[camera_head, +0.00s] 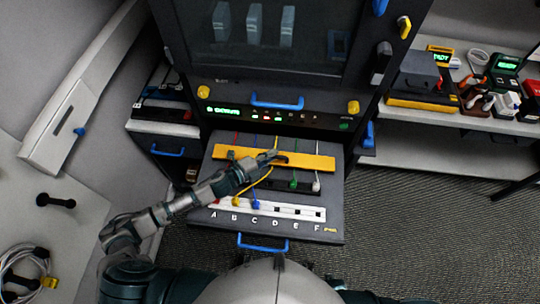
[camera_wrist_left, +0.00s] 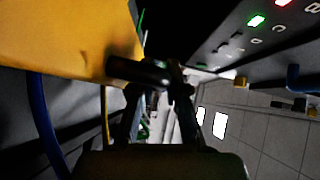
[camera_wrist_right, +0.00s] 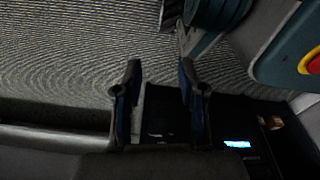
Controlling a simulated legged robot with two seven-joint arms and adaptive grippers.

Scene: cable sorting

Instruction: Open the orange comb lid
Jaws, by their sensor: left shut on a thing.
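The orange comb lid (camera_head: 312,161) is a long bar across the pulled-out dark tray (camera_head: 335,205). It also fills the upper left of the left wrist view (camera_wrist_left: 60,35). My left gripper (camera_head: 274,158) is at the lid's middle, shut on the small dark handle (camera_wrist_left: 138,72) by the lid's edge. Cables pass by the lid, among them a blue one (camera_wrist_left: 47,125) below it in the left wrist view. The gripper partly hides the handle. The lid's exact tilt is hard to tell. My right gripper (camera_wrist_right: 160,90) has its fingers apart, with nothing between them, away from the lid.
A white strip (camera_head: 285,211) lettered A to F lies at the tray's front, with yellow and blue plugs near its left half. A blue tray handle (camera_head: 262,243) is in front. The cabinet panel (camera_head: 300,117) rises behind. A cluttered shelf (camera_head: 450,120) stands right.

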